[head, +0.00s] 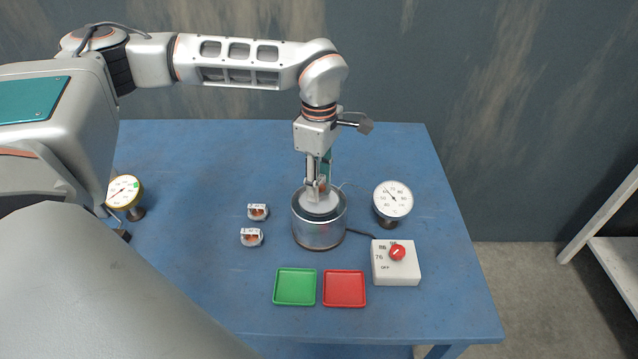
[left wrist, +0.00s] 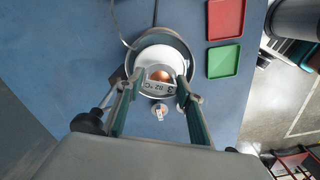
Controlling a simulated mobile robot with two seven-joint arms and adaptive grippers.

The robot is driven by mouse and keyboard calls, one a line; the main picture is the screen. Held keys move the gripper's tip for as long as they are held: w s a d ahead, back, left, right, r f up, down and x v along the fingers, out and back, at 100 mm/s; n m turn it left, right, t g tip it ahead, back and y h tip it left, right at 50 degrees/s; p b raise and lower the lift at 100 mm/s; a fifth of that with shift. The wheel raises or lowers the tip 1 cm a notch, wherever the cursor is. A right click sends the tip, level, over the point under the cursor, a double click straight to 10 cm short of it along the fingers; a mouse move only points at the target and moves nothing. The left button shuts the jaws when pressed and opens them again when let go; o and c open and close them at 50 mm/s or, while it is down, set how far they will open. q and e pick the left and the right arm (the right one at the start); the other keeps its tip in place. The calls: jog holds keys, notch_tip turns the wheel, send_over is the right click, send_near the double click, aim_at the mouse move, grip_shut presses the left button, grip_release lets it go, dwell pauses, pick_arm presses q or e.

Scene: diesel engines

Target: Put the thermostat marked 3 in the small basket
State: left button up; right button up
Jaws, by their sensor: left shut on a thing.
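The thermostat marked 3 (left wrist: 160,88) has a pale label, reading 3 and 82 °C, and a copper dome. My left gripper (head: 318,192) is shut on it and holds it over or in the mouth of a metal pot (head: 319,235). In the left wrist view the gripper (left wrist: 158,92) has a finger on each side of the thermostat. Inside the pot is a pale round piece (left wrist: 152,54), perhaps the small basket; I cannot tell whether the thermostat touches it. My right gripper is not in view.
Two similar thermostats (head: 258,212) (head: 251,237) stand left of the pot. A green tray (head: 295,287) and red tray (head: 344,289) lie in front. A control box with red knob (head: 397,267) and white dial gauge (head: 393,200) are right; a yellow-rimmed gauge (head: 124,192) is far left.

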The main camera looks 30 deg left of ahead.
aim_at(319, 180)
pick_arm(q)
jog(key=shift+f, duration=0.45)
jog(key=shift+f, duration=0.1)
jog(key=o, duration=1.1)
notch_tip(319, 180, up, 12)
jog(key=shift+r, duration=0.1)
jog(key=shift+s, duration=0.1)
